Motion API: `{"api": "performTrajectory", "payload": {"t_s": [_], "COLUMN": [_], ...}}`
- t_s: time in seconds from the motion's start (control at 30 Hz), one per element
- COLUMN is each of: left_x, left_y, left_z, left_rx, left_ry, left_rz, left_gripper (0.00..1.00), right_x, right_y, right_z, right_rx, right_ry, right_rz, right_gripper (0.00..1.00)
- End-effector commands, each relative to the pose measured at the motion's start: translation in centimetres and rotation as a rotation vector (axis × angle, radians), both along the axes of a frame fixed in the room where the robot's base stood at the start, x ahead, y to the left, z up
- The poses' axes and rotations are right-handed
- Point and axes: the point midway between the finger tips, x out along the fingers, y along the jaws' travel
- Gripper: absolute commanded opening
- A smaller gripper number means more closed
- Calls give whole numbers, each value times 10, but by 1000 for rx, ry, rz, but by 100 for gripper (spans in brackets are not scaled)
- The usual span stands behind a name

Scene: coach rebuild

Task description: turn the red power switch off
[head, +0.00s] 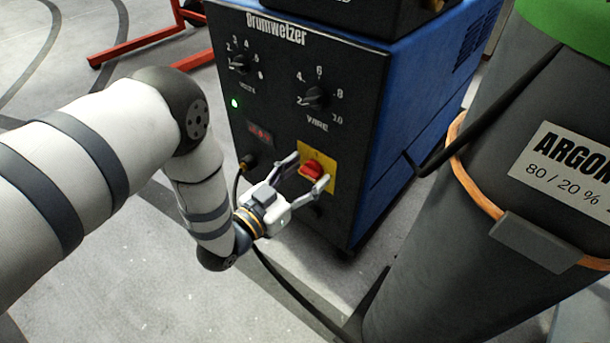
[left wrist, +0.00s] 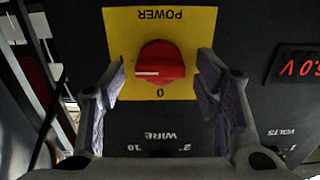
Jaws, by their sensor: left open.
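The red power switch (head: 312,169) is a rotary knob on a yellow plate (head: 331,157), low on the front of the dark welder. In the left wrist view, turned upside down, the red knob (left wrist: 160,63) sits under the word POWER on the yellow plate (left wrist: 185,22). A white mark on the knob points left there, while a 0 is printed below the knob. My left gripper (head: 305,172) is open, its fingers on either side of the knob with gaps visible in the wrist view (left wrist: 162,77). My right gripper is out of view.
The welder (head: 290,75) has a lit green lamp (head: 235,103), a lit red display (head: 260,134), and VOLTS (head: 239,65) and WIRE (head: 315,98) dials above the switch. A grey argon cylinder (head: 480,200) with an orange hose stands at right. A dark cable (head: 290,288) runs along the floor.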

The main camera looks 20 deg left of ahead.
Motion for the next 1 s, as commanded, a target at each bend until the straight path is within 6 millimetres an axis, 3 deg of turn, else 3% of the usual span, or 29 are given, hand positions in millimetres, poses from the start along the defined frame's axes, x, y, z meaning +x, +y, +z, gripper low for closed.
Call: {"api": "performTrajectory", "payload": {"t_s": [0.03, 0.2, 0.27, 0.67, 1.0], "left_x": [0, -1, -1, -1, -1], "left_y": [0, 0, 0, 0, 2], "left_z": [0, 0, 0, 0, 0], "left_rx": [0, 0, 0, -66, -322], "left_ry": [0, 1, 1, 25, 120], "left_rz": [0, 0, 0, -1, 1], "left_gripper": [57, 18, 8, 9, 9], "right_x": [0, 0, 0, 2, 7], "right_y": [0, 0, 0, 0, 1], "right_z": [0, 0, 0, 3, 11], "right_rx": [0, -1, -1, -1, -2], "right_ry": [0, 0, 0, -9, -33], "right_rz": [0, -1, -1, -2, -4], "right_gripper": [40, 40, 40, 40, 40]}}
